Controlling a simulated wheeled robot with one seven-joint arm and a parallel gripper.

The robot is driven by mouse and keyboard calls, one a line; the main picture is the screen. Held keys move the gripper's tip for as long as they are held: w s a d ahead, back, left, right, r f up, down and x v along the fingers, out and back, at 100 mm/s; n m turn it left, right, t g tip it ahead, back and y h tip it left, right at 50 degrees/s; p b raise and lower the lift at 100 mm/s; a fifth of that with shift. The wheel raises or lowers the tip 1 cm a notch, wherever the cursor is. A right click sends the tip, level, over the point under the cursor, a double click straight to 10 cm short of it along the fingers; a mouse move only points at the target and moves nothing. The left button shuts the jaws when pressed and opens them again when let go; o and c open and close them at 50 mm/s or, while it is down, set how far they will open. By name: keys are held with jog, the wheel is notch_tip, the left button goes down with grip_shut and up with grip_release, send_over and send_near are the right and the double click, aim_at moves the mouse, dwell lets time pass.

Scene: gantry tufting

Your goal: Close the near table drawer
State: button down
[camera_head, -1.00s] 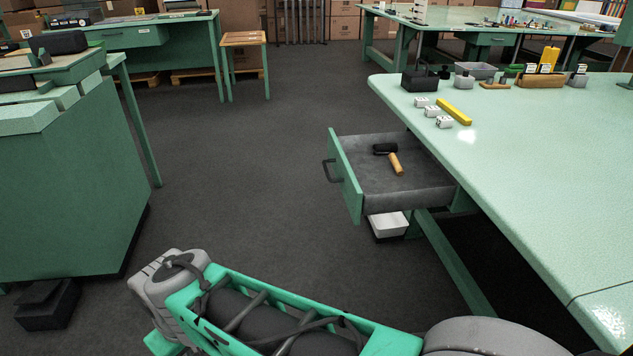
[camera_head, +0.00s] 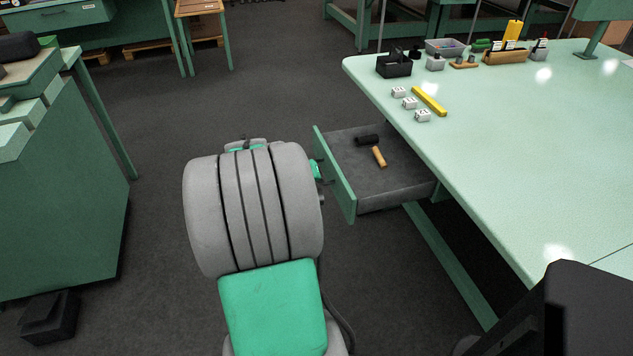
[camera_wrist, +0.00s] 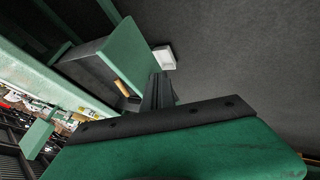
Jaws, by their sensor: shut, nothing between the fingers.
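The near table drawer (camera_head: 333,176) is pulled out from the left side of the pale green table (camera_head: 520,150). In the wrist view the drawer's green front panel (camera_wrist: 127,52) is just beyond my gripper (camera_wrist: 157,78), whose dark fingers are together and empty. The fingertips are close to the panel's outer face; I cannot tell if they touch. In the head view my arm hides most of the gripper and the drawer handle.
On the tabletop are a black caddy (camera_head: 394,67), a yellow bar (camera_head: 429,101) and small white blocks (camera_head: 410,103). A green cabinet (camera_head: 70,200) stands at left, with open floor between.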

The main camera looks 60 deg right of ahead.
aim_at(338, 193)
jog(key=s+d+f, duration=0.1)
jog(key=d+f, duration=0.1)
jog(key=s+d+f, duration=0.1)
jog(key=d+f, duration=0.1)
jog(key=s+d+f, duration=0.1)
jog(key=d+f, duration=0.1)
jog(key=d, duration=0.1)
jog(key=shift+s+d+b, duration=0.1)
jog(key=shift+s+b, duration=0.05)
jog(key=shift+b, duration=0.2)
